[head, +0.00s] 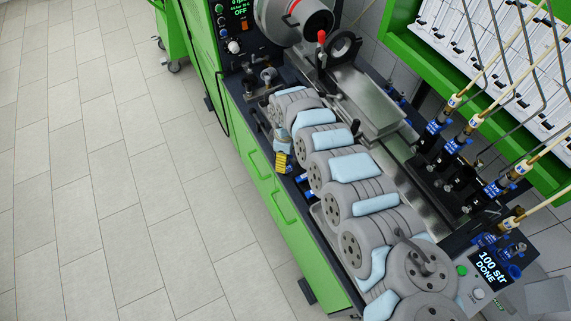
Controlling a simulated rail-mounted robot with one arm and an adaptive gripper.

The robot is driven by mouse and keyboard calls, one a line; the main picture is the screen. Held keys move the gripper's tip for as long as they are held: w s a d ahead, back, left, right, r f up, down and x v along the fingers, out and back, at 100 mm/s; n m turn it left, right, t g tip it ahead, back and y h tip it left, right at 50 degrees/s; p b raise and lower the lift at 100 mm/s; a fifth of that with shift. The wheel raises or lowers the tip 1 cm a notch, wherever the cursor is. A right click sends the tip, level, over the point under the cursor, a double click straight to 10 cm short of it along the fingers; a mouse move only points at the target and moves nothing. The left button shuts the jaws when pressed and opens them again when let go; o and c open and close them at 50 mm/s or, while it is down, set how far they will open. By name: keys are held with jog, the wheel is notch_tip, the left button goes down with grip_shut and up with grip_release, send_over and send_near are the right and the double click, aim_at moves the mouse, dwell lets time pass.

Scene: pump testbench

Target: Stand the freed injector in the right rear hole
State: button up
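My arm reaches along the bench from the lower right. Its end bends down at the bench's front edge, where what looks like my gripper (283,161) shows as a small dark and yellow part. Its fingers are too small to make out, and I see nothing clearly held. Several injectors (436,127) with blue collars stand in a row on black clamp blocks along the bench's right side, with cream hoses on top. There is a gap in the row near a black block (462,182). I cannot single out the freed injector. The right rear hole cannot be made out.
A steel bed (365,100) runs along the bench behind my arm. A grey motor housing (300,15) and a red-knobbed lever (322,37) stand at the far end. A display (490,267) reads "100 str DONE". A white-binned green rack stands right; the tiled floor left is clear.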

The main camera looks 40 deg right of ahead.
jog(key=shift+w+f, duration=0.15)
jog(key=shift+f, duration=1.35)
jog(key=shift+d, duration=0.1)
grip_shut()
